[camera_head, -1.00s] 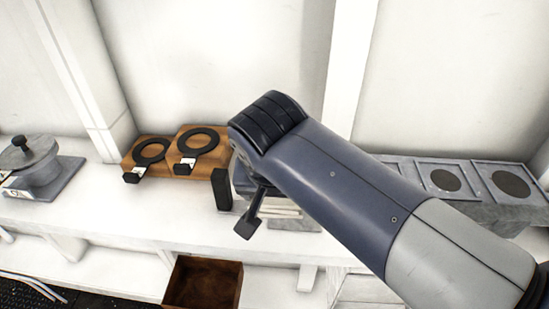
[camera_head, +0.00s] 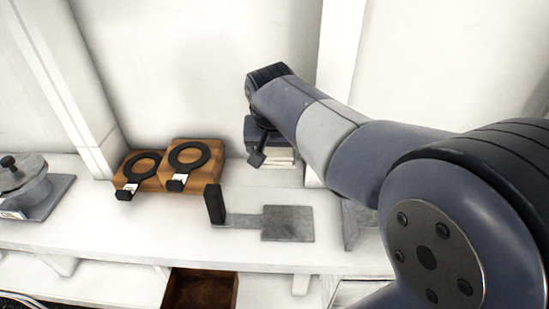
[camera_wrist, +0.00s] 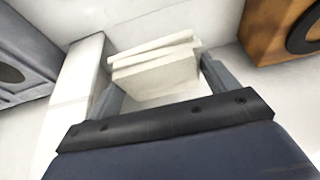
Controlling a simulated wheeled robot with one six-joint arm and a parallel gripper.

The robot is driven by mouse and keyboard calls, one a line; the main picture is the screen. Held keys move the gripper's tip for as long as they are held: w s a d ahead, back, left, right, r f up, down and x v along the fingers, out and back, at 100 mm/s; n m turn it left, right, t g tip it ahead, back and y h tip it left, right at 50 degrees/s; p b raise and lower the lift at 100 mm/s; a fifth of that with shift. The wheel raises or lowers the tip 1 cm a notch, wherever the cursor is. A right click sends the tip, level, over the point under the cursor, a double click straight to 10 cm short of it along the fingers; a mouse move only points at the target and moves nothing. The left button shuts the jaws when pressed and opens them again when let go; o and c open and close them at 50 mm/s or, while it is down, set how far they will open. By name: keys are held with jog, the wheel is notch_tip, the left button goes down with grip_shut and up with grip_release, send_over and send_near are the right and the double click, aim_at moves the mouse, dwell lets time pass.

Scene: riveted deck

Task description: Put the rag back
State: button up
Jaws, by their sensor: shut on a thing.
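The rag is a folded, layered off-white cloth (camera_wrist: 158,70), between the two grey fingers of my gripper (camera_wrist: 162,88) in the wrist view. My gripper is shut on it. In the head view the rag (camera_head: 279,158) shows below my gripper (camera_head: 268,150), at the back of the white bench near the wall, just left of a white post. Part of it is hidden by the gripper. I cannot tell whether the rag touches the bench top.
Wooden blocks with black rings (camera_head: 190,153) stand left of my gripper. A flat grey plate with a black upright handle (camera_head: 287,223) lies in front. A lidded grey pot (camera_head: 25,185) is far left. An open brown box (camera_head: 200,289) sits below the bench.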

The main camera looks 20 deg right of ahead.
aim_at(275, 174)
jog(key=w, duration=0.2)
jog(key=w+d, duration=0.1)
jog(key=shift+f+p, duration=0.25)
jog(key=shift+p, duration=0.05)
jog(key=shift+s+f, duration=0.15)
jog(key=shift+f, duration=0.7)
notch_tip(275, 174, down, 4)
jog(key=shift+s+r, duration=0.1)
jog(key=shift+r, duration=0.05)
jog(key=shift+w+f+p, duration=0.25)
jog(key=shift+f+p, duration=0.15)
jog(key=shift+f, duration=0.15)
jog(key=shift+f, duration=0.2)
jog(key=o, duration=0.9)
